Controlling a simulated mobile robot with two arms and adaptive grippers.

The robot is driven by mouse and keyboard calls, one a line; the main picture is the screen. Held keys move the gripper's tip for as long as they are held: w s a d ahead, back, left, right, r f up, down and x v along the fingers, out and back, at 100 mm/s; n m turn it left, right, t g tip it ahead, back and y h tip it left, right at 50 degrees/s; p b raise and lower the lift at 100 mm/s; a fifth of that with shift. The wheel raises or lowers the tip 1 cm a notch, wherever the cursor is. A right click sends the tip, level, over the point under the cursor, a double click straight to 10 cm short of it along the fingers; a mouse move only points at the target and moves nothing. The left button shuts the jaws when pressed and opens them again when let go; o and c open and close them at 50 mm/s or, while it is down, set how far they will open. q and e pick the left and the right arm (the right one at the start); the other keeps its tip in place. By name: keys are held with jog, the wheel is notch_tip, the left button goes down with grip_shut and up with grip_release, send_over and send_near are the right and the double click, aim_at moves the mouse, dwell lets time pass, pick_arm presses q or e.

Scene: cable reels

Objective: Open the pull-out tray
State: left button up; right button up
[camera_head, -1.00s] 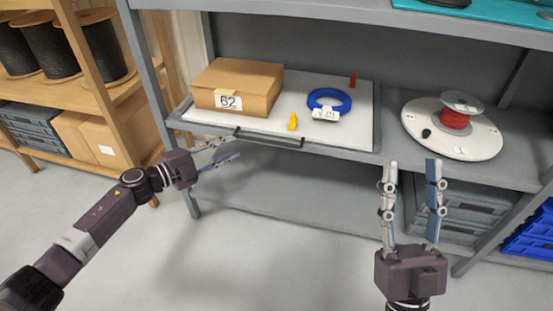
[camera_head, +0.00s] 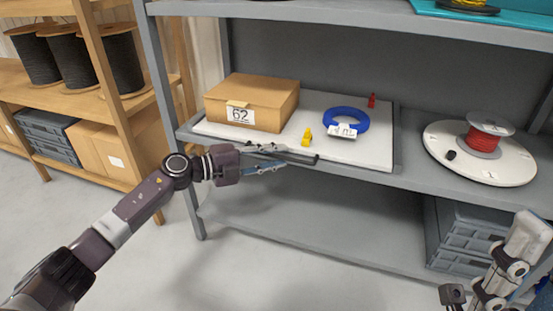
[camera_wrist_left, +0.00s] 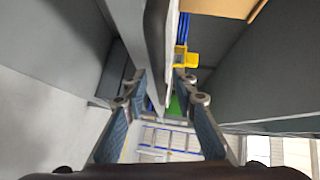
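The pull-out tray (camera_head: 375,150) is a flat white board with a grey edge, lying on the grey shelf. Its dark bar handle (camera_head: 306,158) runs along the front edge, partly hidden by my left gripper. My left gripper (camera_head: 285,156) is at the handle's left part, fingers pointing right along the tray front. In the left wrist view the fingers (camera_wrist_left: 160,115) are apart, with a grey edge running between them. I cannot tell whether they touch the handle. My right gripper (camera_head: 525,245) is at the lower right, cut off by the picture edge and away from the tray.
On the tray are a cardboard box (camera_head: 252,100) marked 62, a blue cable coil (camera_head: 347,120), a yellow piece (camera_head: 307,138) and a red piece (camera_head: 371,101). A white reel with red cable (camera_head: 482,150) stands right of it. Grey crates (camera_head: 470,235) sit below. Floor in front is clear.

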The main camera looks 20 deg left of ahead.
pick_arm(q)
jog(key=shift+d, duration=0.1)
grip_shut()
dwell(0.3)
jog(key=shift+s, duration=0.1)
